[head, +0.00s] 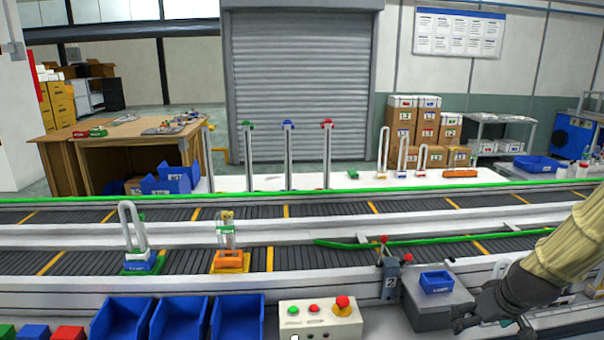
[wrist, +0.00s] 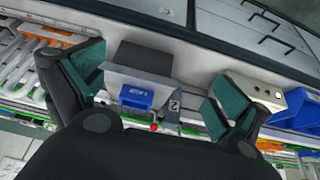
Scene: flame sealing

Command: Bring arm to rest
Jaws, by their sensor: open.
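My gripper (head: 466,322) is at the lower right of the head view, on the arm with a tan sleeve, low beside the grey block that carries a small blue bin (head: 436,282). In the wrist view my gripper (wrist: 150,95) has its two teal-padded fingers spread wide apart, with nothing between them. The small blue bin also shows beyond the fingers in the wrist view (wrist: 137,97). No object is held.
A button box (head: 320,318) and several blue bins (head: 178,318) line the front. A post marked 2 (head: 390,278) stands near my gripper.

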